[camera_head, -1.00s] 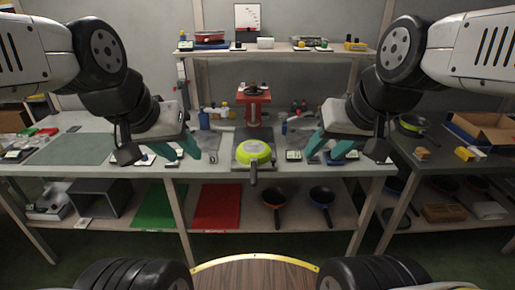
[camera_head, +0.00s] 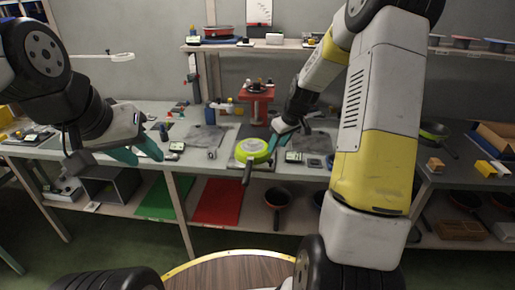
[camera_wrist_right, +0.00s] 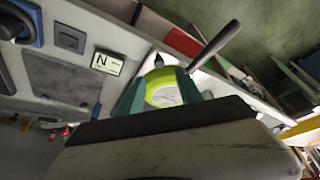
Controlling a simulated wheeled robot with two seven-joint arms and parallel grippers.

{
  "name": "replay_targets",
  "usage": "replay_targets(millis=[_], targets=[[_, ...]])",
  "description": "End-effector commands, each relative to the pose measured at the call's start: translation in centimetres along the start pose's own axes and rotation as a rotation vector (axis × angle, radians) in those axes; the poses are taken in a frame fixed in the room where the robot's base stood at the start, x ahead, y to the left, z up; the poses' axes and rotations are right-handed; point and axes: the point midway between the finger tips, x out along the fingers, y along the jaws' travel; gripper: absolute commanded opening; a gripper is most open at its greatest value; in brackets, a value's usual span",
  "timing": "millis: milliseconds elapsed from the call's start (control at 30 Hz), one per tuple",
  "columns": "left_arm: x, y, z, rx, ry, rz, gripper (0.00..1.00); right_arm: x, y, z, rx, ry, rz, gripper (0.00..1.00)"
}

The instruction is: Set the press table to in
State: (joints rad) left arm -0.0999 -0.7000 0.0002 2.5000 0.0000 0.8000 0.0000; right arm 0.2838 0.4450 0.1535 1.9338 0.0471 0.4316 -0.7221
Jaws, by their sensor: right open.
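The red press (camera_head: 257,103) stands at the back middle of the workbench in the head view. A lime-green pan (camera_head: 251,149) with a dark handle lies in front of it, its handle pointing to the front. I cannot make out the press table's position under and behind the pan. My right gripper (camera_head: 277,140) is open, just right of the pan's rim. In the right wrist view the pan (camera_wrist_right: 163,88) shows beyond and between the open fingers; contact cannot be told. My left gripper (camera_head: 146,159) is open and empty over the bench's front left, away from the pan.
Small label cards (camera_head: 293,157) and dark plates (camera_head: 206,138) lie on the bench beside the pan. A shelf (camera_head: 285,46) with small items runs above. Red (camera_head: 218,202) and green mats lie on the lower shelf. My right arm hides part of the bench's right side.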

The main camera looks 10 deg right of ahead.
Motion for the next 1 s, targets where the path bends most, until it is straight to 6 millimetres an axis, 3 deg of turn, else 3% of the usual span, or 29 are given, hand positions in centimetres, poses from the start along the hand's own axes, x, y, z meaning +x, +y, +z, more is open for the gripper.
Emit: replay_targets(millis=[600, 967, 1000], targets=[[0.0, 0.0, 0.0, 0.0, 0.0, 0.0, 0.38, 8.1, 0.3, 0.1, -0.007, -0.003, -0.005, 0.43], [0.0, 0.0, 0.0, 0.0, 0.0, 0.0, 0.38, 8.7, 0.3, 0.1, -0.007, -0.002, -0.004, 0.43], [0.0, 0.0, 0.0, 0.0, 0.0, 0.0, 0.38, 8.7, 0.3, 0.1, -0.006, -0.002, -0.004, 0.37]])
